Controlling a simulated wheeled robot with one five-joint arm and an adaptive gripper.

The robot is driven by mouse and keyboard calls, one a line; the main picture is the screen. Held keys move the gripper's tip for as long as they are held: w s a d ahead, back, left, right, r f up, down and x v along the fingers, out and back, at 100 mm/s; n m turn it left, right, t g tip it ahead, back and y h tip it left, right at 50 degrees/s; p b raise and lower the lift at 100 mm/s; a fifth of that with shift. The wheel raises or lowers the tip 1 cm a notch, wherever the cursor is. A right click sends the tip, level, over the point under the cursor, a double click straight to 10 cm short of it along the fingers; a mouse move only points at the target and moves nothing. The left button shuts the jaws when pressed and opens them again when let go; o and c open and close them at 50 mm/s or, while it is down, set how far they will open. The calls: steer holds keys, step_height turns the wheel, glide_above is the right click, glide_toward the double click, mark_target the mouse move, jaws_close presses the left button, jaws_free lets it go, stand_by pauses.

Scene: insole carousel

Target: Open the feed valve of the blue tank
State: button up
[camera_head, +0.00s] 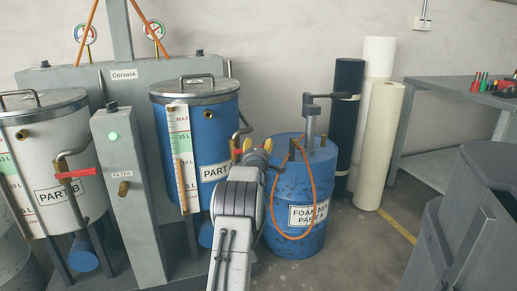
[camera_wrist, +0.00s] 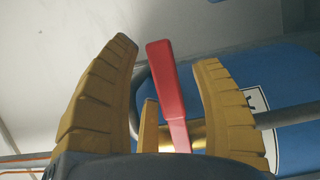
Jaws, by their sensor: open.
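The blue tank (camera_head: 214,135) stands left of centre with a steel lid and a level scale on its front; its blue side also shows in the wrist view (camera_wrist: 290,80). Its feed valve's red lever (camera_wrist: 168,85) points up in the wrist view, above brass fittings (camera_wrist: 197,134). In the head view my gripper (camera_head: 250,148) is at the tank's right side, and my arm hides the valve.
A white tank (camera_head: 22,150) with its own red lever (camera_head: 76,174) stands left, beyond a grey post (camera_head: 125,200) with a green light. A blue drum (camera_head: 290,235) with an orange hose stands close right of my arm. Rolls (camera_head: 378,150) lean behind.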

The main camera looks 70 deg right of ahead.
stand_by(0.3)
jaws_close()
stand_by(0.5)
